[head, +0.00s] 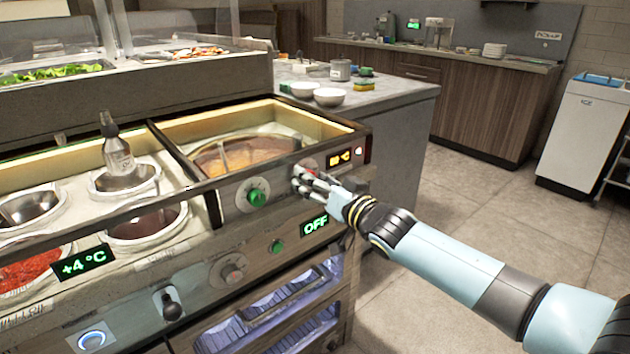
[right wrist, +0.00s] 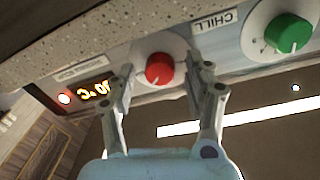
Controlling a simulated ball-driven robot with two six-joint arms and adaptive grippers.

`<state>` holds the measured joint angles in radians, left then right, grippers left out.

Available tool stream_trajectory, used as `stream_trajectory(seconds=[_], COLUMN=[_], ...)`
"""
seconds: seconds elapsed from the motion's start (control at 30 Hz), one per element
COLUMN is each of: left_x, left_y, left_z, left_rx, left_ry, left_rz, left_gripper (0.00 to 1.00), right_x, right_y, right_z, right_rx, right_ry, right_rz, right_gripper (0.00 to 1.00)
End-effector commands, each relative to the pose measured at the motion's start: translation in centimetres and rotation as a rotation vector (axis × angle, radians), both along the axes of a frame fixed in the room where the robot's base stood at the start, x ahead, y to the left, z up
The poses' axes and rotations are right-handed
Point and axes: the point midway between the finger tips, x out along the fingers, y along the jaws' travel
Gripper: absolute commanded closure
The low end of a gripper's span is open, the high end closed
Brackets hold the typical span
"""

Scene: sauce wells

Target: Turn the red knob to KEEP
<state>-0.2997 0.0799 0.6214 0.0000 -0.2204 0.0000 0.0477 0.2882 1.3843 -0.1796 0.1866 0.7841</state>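The red knob (right wrist: 159,68) sits on a pale round plate on the panel front, clear in the right wrist view, which is upside down. A pale pointer line shows on it. In the head view the knob (head: 311,172) is mostly hidden behind my right gripper (head: 302,178). In the right wrist view my right gripper (right wrist: 158,72) is open, with one finger on each side of the knob and gaps between. No KEEP marking is readable. My left gripper is not in view.
A green knob (head: 257,197) is left of the red one; its CHILL label (right wrist: 229,22) shows in the wrist view. An orange temperature display (head: 340,158) is to the right. A green OFF display (head: 315,226) is below.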

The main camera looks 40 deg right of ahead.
Motion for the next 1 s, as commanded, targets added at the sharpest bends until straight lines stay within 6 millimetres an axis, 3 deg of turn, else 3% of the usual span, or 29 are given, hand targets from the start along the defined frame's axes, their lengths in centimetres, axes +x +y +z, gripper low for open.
stream_trajectory(seconds=[0.03,0.4,0.73,1.0], left_x=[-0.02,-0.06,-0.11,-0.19], left_y=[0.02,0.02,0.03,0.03], left_z=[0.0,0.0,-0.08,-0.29], left_rx=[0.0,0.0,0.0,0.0], left_ry=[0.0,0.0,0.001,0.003], left_rz=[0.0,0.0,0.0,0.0], left_gripper=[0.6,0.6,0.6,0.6], right_x=[-0.01,-0.02,-0.03,-0.03], right_y=[0.0,0.0,0.0,0.05], right_z=[0.0,0.01,-0.01,-0.05], right_rx=[0.0,0.0,-0.05,-0.227], right_ry=[0.0,0.0,-0.005,-0.019], right_rz=[0.0,0.0,0.0,0.0], right_gripper=[0.55,1.0,1.0,1.0])
